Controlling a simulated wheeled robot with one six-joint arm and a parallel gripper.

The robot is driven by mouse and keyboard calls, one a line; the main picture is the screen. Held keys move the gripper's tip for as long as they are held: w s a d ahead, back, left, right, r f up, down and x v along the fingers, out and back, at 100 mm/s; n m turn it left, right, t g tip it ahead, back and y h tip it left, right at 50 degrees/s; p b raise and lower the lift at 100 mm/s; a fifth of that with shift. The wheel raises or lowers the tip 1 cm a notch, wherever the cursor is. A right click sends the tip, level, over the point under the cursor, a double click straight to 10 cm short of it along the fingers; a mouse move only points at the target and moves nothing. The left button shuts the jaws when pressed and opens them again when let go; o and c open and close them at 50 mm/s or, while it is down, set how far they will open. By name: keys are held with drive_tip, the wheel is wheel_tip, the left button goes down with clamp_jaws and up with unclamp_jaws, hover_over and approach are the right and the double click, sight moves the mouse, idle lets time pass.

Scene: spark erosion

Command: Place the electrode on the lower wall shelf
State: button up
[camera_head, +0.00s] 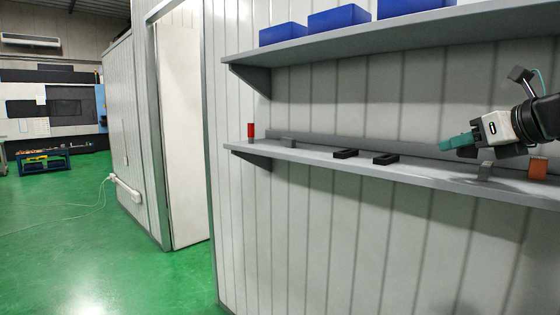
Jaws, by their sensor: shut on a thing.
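My gripper (477,136) is at the right, above the lower wall shelf (320,155). Its white and black body tilts down to the left. Its jaws are shut on a teal, block-like piece (457,142), which I take for the electrode. The piece sticks out to the left of the jaws and appears clear above the shelf surface. The jaws partly hide its right end. The lower shelf is a long grey board on the ribbed wall.
The upper shelf (400,38) with blue bins (338,18) hangs above.

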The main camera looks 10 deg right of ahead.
drive_tip(key=shift+w+a+f+n+y, duration=0.1)
drive_tip(key=shift+w+a+n+y, duration=0.1)
drive_tip(key=shift+w, duration=0.2)
drive_tip(key=shift+w+a+n+y, duration=0.15)
drive_tip(key=shift+w+n+y, duration=0.05)
drive_tip(key=shift+w, duration=0.2)
hover_over(421, 165)
drive_tip(key=shift+s+a+f, duration=0.1)
drive_tip(key=shift+s+f, duration=0.15)
drive_tip(key=shift+f, duration=2.15)
drive_tip(key=shift+f, duration=0.1)
drive_tip(key=o, duration=1)
drive_tip(key=shift+s+r, duration=0.15)
drive_tip(key=shift+r, duration=0.05)
drive_tip(key=v, duration=1.1)
drive_tip(key=shift+s+r, duration=0.25)
